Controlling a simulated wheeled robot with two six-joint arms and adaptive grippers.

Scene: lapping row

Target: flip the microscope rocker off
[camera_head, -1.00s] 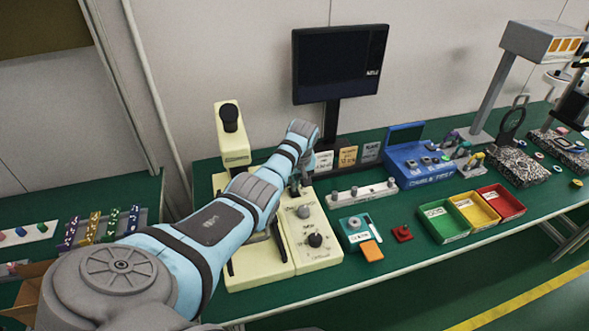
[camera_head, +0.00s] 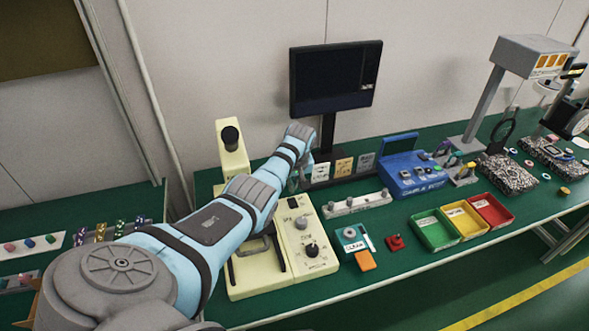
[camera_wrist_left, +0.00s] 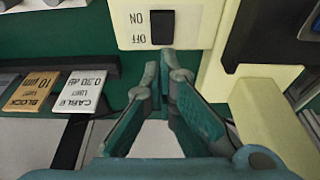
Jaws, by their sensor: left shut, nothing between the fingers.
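The microscope (camera_head: 236,160) is cream with a dark eyepiece and stands left of centre in the head view. Its cream control box (camera_head: 310,262), with a few knobs, is to the right of my arm. The black rocker (camera_wrist_left: 163,27) shows in the left wrist view on a cream panel, beside upside-down ON and OFF labels. My left gripper (camera_wrist_left: 166,62) is shut and empty, its teal fingertips just below the rocker in that view. I cannot tell if they touch the panel. My right gripper is out of view.
A monitor (camera_head: 335,80) stands behind the control box. Small label cards (camera_head: 343,167) stand near my left wrist. A knob strip (camera_head: 357,203), a teal device (camera_head: 352,238) and coloured trays (camera_head: 435,230) lie to the right. Bare green bench shows along the front edge.

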